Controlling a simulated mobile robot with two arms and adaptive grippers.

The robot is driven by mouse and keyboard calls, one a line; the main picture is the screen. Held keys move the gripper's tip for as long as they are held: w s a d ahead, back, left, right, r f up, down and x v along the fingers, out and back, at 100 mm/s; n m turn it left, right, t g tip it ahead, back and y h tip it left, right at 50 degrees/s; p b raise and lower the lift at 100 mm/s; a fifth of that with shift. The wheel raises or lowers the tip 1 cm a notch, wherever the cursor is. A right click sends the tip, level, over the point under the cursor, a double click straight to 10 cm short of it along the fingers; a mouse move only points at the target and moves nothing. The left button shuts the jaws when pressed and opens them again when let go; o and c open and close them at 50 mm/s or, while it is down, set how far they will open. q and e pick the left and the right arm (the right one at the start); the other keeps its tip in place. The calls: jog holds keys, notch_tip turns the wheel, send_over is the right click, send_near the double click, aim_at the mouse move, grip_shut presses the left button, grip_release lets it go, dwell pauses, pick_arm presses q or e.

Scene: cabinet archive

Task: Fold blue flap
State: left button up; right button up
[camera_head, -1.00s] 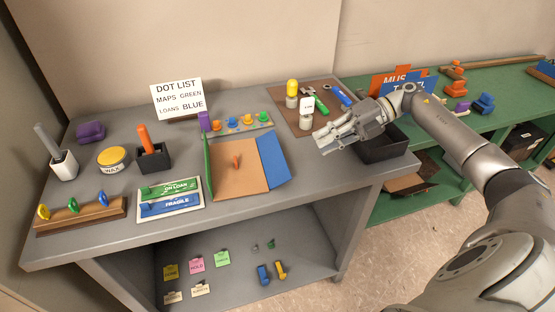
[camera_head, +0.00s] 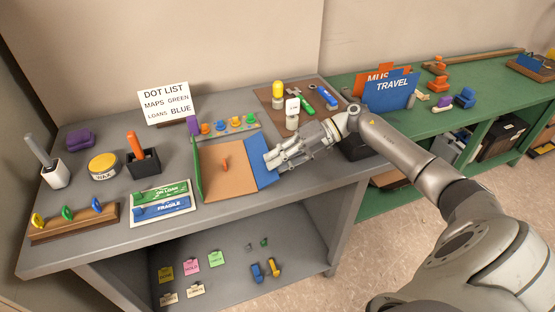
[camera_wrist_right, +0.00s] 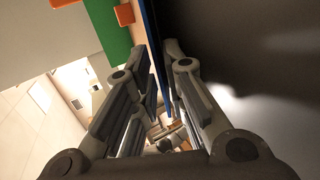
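The folder lies open on the grey bench, with a brown middle panel (camera_head: 222,183), a green flap (camera_head: 197,165) standing on its left and a blue flap (camera_head: 259,158) leaning outward on its right. My right gripper (camera_head: 268,160) is at the blue flap's right side, with its fingertips close to it. In the right wrist view the fingers are apart, and the thin blue flap edge (camera_wrist_right: 151,35) runs into the gap between their tips. I cannot tell whether they touch it. The green flap (camera_wrist_right: 112,35) shows beyond. My left gripper is not in view.
A small orange piece (camera_head: 225,163) lies on the brown panel. A strip of coloured knobs (camera_head: 235,123) stands behind the folder, and the label plate (camera_head: 160,203) is to its left. A brown board with bottles (camera_head: 292,112) and a black bin (camera_head: 353,150) are near my right arm.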

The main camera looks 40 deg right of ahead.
aim_at(263, 168)
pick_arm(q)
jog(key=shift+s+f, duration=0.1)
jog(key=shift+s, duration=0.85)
pick_arm(e)
grip_shut()
jog(key=shift+r, duration=0.1)
